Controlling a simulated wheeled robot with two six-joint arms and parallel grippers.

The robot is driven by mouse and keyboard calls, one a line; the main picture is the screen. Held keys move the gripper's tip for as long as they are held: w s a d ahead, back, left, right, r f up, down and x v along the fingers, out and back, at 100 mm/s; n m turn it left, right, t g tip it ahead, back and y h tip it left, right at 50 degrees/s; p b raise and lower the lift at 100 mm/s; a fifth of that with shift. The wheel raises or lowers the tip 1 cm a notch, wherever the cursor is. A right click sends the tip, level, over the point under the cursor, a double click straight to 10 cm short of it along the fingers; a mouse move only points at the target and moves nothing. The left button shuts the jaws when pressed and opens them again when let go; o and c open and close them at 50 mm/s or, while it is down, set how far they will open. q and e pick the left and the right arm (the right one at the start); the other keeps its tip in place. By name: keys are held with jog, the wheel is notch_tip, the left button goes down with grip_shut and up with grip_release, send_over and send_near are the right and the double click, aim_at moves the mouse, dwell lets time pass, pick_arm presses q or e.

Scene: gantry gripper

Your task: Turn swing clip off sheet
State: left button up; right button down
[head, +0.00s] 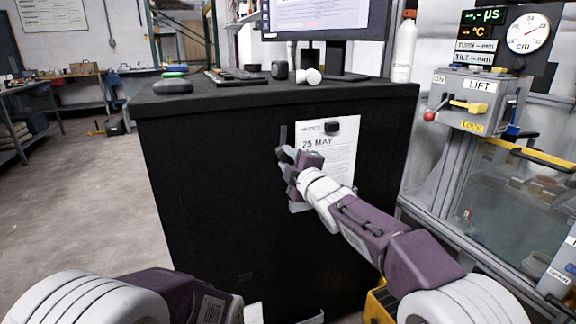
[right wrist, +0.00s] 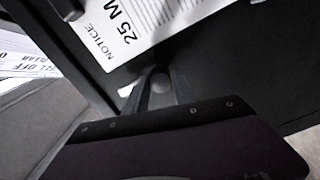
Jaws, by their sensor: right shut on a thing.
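A white notice sheet headed 25 MAY (head: 340,160) hangs on the dark front of a cabinet; part of it shows in the right wrist view (right wrist: 150,18). A dark upright bar, apparently the swing clip (head: 283,134), stands just left of the sheet's upper left edge. My right gripper (head: 283,154) is at the bar's lower end, shut on it. In the right wrist view a rounded grey part (right wrist: 160,82) sits between the fingers, which hide much of it. My right arm covers the sheet's lower left part. My left gripper is out of view.
A black block (head: 332,128) sits on the sheet's top edge. The cabinet top (head: 230,92) holds a keyboard, a monitor and small items. A lift panel (head: 470,100) with a red-knobbed lever stands at the right. The floor at the left is clear.

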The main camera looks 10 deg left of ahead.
jog(key=shift+n, duration=0.5)
jog(key=c, duration=1.1)
grip_release()
jog(key=shift+o, duration=0.2)
jog(key=shift+s+d+b, duration=0.15)
jog(key=shift+s+b, duration=0.15)
jog(key=shift+b, duration=0.05)
jog(key=v, duration=0.8)
jog(key=shift+s+b, duration=0.15)
jog(key=shift+b, duration=0.15)
jog(key=shift+d, duration=0.25)
